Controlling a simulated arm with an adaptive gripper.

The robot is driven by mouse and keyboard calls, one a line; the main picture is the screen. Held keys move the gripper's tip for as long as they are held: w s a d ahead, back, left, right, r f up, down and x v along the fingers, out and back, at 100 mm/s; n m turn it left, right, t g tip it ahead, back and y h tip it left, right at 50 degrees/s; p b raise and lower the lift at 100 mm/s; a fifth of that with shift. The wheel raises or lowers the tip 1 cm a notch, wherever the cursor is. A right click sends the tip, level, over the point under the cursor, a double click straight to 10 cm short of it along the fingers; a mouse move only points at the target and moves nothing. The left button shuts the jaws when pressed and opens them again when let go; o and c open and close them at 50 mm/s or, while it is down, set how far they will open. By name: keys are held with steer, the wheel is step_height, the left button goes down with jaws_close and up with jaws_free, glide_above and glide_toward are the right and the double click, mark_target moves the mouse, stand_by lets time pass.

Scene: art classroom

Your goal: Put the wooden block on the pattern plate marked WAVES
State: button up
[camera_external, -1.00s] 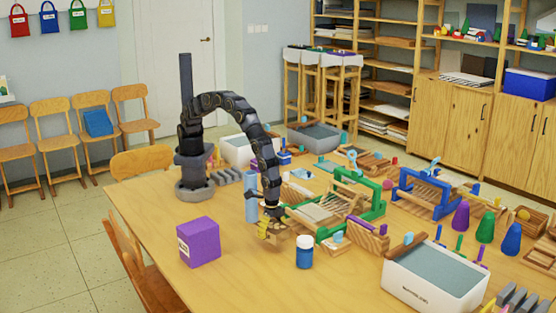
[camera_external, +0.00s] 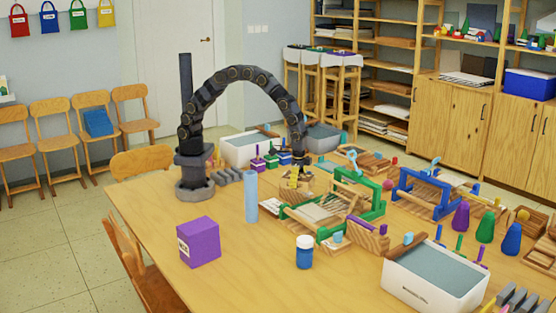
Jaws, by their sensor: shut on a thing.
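The plate marked WAVES cannot be picked out; no such lettering is readable. A small light blue flat piece (camera_external: 327,165) lies right of the gripper.
The green loom frame (camera_external: 372,200) stands just in front and to the right, a blue one (camera_external: 430,193) beyond. A light blue cylinder (camera_external: 251,197), purple box (camera_external: 199,242) and blue-and-white jar (camera_external: 304,252) stand nearer. Grey-filled bins (camera_external: 247,150) stand behind.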

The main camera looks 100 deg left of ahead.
steer(key=s+a+r+n, duration=0.1)
steer(key=s+a+n, duration=0.1)
steer(key=a, duration=0.7)
steer(key=s+a+r+n, duration=0.1)
steer(key=a+r+n, duration=0.1)
steer(key=a, duration=0.7)
steer(key=s+a+r+n, duration=0.2)
steer(key=s+a+n, duration=0.1)
steer(key=s+a, duration=0.9)
steer(key=shift+n, duration=0.3)
steer(key=w+a+f, duration=0.3)
steer(key=w, duration=0.1)
steer(key=w+a+f, duration=0.2)
steer(key=w+f, duration=0.1)
steer(key=w, duration=0.1)
steer(key=w+a+f, duration=0.3)
steer(key=w, duration=0.2)
steer(key=shift+a+f, duration=0.3)
steer(key=shift+f, duration=0.05)
steer(key=shift+w+a+f, duration=0.15)
steer(key=shift+w+f, duration=0.15)
steer(key=shift+f, duration=1.6)
steer(key=shift+f, duration=0.1)
steer(key=shift+f, duration=0.5)
